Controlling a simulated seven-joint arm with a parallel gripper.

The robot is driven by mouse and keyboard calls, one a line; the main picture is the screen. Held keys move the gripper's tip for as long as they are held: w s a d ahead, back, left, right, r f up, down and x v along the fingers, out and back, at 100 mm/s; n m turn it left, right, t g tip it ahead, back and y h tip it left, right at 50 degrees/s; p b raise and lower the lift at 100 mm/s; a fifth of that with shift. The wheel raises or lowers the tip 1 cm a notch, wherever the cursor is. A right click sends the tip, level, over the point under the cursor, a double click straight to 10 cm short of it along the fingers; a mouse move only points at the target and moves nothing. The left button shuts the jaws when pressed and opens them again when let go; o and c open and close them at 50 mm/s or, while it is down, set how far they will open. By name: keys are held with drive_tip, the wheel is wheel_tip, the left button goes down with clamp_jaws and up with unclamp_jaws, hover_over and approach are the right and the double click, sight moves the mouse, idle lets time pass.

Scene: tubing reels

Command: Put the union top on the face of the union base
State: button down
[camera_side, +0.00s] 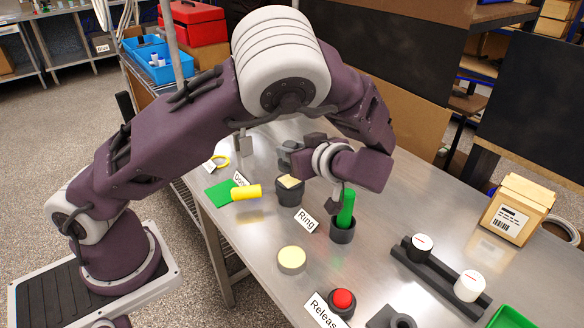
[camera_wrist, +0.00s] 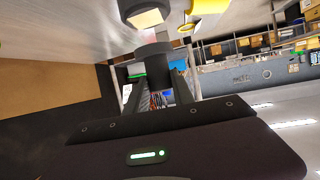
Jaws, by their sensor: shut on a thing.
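My gripper (camera_side: 290,150) is shut on a dark grey round piece, which I take to be the union top, held above the table. The fingers point left in the side view, and the hand partly hides the piece there. A dark grey fitting (camera_side: 385,318), cut off by the bottom edge of the side view, may be the union base; I cannot be sure. It lies well apart from my gripper.
A dark cup with a beige block (camera_side: 289,193) stands just below my gripper, and a dark cup with a green piece (camera_side: 342,232) to its right. A yellow cylinder (camera_side: 245,192), red button (camera_side: 342,302) and black rack (camera_side: 438,277) stand around.

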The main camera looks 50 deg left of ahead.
sight(283, 167)
drive_tip(key=shift+f, duration=2)
drive_tip(key=c, duration=1.1)
unclamp_jaws()
drive_tip(key=shift+f, duration=0.1)
